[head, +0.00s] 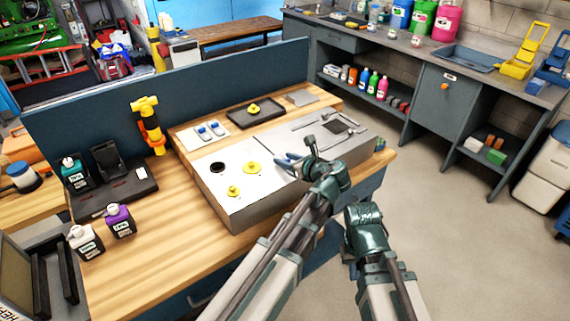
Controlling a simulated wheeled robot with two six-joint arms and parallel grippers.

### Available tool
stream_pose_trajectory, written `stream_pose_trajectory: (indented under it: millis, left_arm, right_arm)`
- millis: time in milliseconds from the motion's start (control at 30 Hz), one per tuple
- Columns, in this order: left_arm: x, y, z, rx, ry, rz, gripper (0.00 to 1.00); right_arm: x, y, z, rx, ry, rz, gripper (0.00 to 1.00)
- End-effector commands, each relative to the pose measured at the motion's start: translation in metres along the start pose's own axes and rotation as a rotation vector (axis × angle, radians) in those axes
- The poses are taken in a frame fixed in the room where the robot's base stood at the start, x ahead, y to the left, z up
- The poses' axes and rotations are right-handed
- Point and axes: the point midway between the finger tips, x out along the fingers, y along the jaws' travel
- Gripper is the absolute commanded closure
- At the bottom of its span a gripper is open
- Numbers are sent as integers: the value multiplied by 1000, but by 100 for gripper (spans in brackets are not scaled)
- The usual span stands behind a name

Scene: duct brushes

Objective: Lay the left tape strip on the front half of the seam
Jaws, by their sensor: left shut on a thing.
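A long grey duct box (262,207) lies on the wooden bench, with a white panel on its left part and a grey top on its right. The line where the two parts meet runs near my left gripper (292,161). That gripper is low over the box top and is shut on a small, thin thing that looks like the left tape strip; its outline is mostly hidden by the fingers. I cannot tell whether it touches the box. My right gripper (352,268) is right of the bench's front edge, its fingers mostly hidden behind its own wrist.
Yellow knobbed plugs (252,168) and a black hole (217,167) are on the white panel. Bottles (120,221) stand at left. Bare bench lies front left (160,245).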

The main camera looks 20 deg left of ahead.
Motion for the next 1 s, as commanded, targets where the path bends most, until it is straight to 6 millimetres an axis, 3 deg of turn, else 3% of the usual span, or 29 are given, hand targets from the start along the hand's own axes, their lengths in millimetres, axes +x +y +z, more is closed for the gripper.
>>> stream_pose_trajectory:
  millis: [300,333,467,1000]
  left_arm:
    - [1,0,-3,0,0,0,100]
    - [1,0,-2,0,0,0,51]
    - [0,0,-1,0,0,0,28]
    - [-5,3,5,0,0,1,27]
  right_arm:
    - [3,0,0,0,0,0,100]
    - [2,0,0,0,0,0,100]
    - [1,0,0,0,0,0,100]
    - [-7,1,0,0,0,0,100]
